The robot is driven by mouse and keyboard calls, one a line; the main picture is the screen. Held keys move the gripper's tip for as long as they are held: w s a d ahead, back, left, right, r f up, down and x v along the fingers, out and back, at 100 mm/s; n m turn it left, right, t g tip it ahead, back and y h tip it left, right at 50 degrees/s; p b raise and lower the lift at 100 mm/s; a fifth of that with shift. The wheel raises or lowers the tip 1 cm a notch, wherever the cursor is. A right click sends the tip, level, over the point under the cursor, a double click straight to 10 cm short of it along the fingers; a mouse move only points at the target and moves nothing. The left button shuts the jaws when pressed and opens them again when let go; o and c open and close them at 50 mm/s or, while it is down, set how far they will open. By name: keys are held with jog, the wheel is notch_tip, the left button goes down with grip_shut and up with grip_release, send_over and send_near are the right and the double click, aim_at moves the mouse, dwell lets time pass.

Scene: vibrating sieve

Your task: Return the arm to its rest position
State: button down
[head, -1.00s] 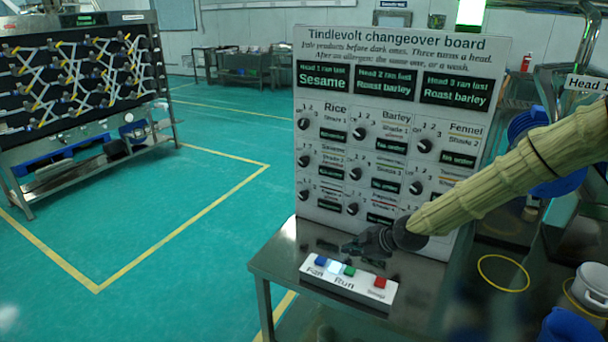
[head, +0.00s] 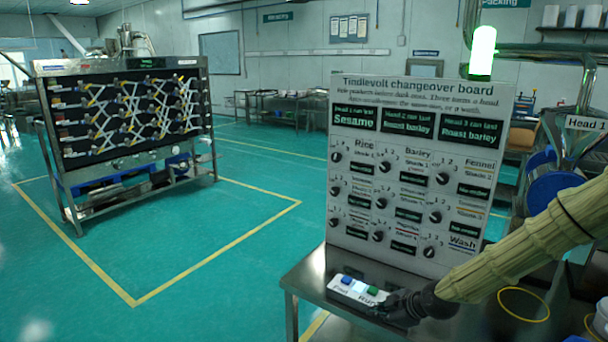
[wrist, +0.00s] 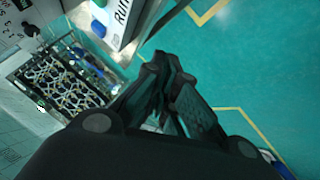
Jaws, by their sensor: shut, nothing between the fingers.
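My arm (head: 530,245) reaches in from the right in the head view. My gripper (head: 385,308) is dark, shut and empty. In the picture it overlaps the right part of the white button box (head: 337,288) and hides its right end. A blue and a green button show on the box; I cannot tell whether the gripper touches it. In the wrist view my gripper's fingers (wrist: 165,75) point up the picture, with the button box (wrist: 128,25) beyond them at the top.
The changeover board (head: 345,225) with several knobs stands upright on the metal table (head: 300,280), close behind my gripper. A sieve machine (head: 60,160) stands far left. Green floor (head: 240,265) is free left of the table. Blue drums (head: 555,185) stand at the right.

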jog(key=s+a+f+m+g+h, duration=0.15)
jog(key=s+f+m, duration=0.25)
jog(key=s+f, duration=0.55)
jog(key=s+d+f+m+g+h, duration=0.15)
jog(key=s+f+m, duration=0.35)
jog(key=s, duration=0.7)
jog(key=s+a+f+m+g, duration=0.2)
jog(key=s+f+m, duration=0.1)
jog(key=s+f, duration=0.65)
jog(key=s+d+m+g+h, duration=0.1)
jog(key=s+d+m, duration=0.3)
jog(key=s, duration=1.1)
jog(key=shift+f+g+h, duration=0.4)
jog(key=shift+f+h, duration=0.05)
jog(key=shift+h, duration=0.35)
